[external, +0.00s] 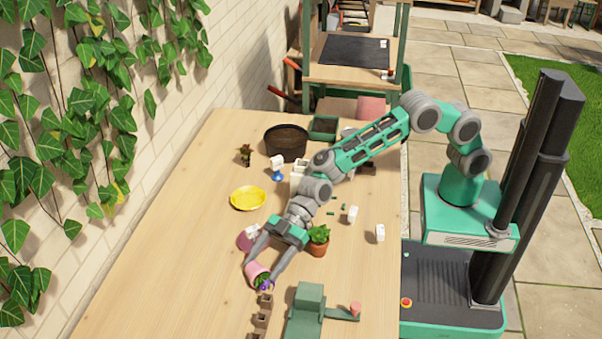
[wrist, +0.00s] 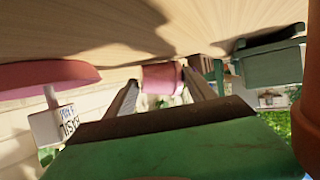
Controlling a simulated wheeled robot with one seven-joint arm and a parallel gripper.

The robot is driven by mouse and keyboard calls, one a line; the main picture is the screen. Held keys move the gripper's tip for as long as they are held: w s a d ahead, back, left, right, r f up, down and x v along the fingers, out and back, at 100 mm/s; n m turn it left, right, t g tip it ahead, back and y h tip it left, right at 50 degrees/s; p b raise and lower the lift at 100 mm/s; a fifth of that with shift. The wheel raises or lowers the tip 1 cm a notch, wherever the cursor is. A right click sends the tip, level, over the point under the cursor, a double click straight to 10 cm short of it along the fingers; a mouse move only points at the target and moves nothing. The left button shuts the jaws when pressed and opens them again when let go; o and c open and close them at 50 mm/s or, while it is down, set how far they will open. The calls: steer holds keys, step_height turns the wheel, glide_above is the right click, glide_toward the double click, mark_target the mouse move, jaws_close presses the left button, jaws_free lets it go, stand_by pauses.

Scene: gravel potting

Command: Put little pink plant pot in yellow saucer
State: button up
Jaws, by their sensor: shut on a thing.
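The little pink plant pot (external: 255,271) is between the fingers of my gripper (external: 261,272), near the front left of the wooden table. The pot looks tilted, with green leaves and a purple bit at its lower right side. In the wrist view the pink pot (wrist: 162,78) sits between the far ends of both fingers, and my gripper (wrist: 163,84) is shut on it. Whether the pot touches the table is hard to tell. The yellow saucer (external: 248,199) lies empty on the table, farther back than the gripper and near the wall side.
A pink saucer (external: 243,241) lies just behind the pot, with a white tag by it. A potted plant in terracotta (external: 318,248) stands right of the gripper. Small brown pots (external: 261,321) and a green device (external: 306,309) are in front. Table left of the saucers is clear.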

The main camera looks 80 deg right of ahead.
steer(key=shift+f, duration=0.2)
steer(key=o, duration=1.5)
steer(key=shift+r, duration=0.1)
steer(key=shift+r, duration=0.25)
steer(key=v, duration=1)
steer(key=shift+s+d+r, duration=0.1)
steer(key=shift+d+r, duration=0.05)
steer(key=shift+d, duration=0.25)
steer(key=shift+s+d+r, duration=0.15)
steer(key=shift+s+d, duration=0.1)
steer(key=shift+d, duration=0.25)
steer(key=shift+c, duration=1.1)
steer(key=c, duration=0.4)
